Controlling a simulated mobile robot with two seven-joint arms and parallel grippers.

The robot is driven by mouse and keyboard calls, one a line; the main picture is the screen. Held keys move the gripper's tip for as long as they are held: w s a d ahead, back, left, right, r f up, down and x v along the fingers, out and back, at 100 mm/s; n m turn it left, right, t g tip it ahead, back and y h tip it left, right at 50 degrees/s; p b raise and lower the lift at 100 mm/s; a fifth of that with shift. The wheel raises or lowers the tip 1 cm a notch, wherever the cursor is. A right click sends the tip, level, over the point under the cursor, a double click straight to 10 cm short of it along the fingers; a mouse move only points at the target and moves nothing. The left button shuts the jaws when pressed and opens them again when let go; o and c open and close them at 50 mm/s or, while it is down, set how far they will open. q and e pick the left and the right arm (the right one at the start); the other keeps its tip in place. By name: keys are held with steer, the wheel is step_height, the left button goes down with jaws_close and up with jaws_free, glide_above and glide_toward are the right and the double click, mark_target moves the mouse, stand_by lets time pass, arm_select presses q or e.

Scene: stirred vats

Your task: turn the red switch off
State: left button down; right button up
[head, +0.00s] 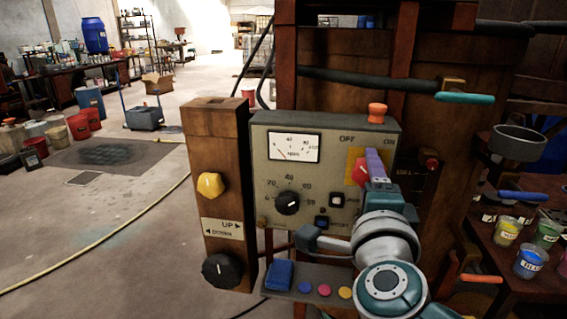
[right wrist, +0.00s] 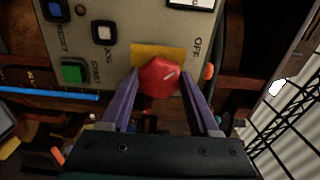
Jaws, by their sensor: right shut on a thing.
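The red switch (head: 361,171) sits on a yellow plate at the right of the grey control panel (head: 325,205), below the words OFF and ON. My right gripper (head: 373,163) covers part of it in the head view. In the right wrist view, the red knob (right wrist: 160,76) lies between the two purple fingers, which are shut on its sides. ON is not visible in that view. My left gripper is in neither view.
An orange button (head: 377,112) stands on top of the panel. A wooden post with a yellow knob (head: 210,185) and a black knob (head: 220,270) is at its left. A black dial (head: 287,203) is on the panel. Paint cups (head: 530,262) stand at the right.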

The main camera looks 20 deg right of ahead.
steer(key=o, duration=1.4)
steer(key=p+v, duration=0.2)
steer(key=v, duration=0.8)
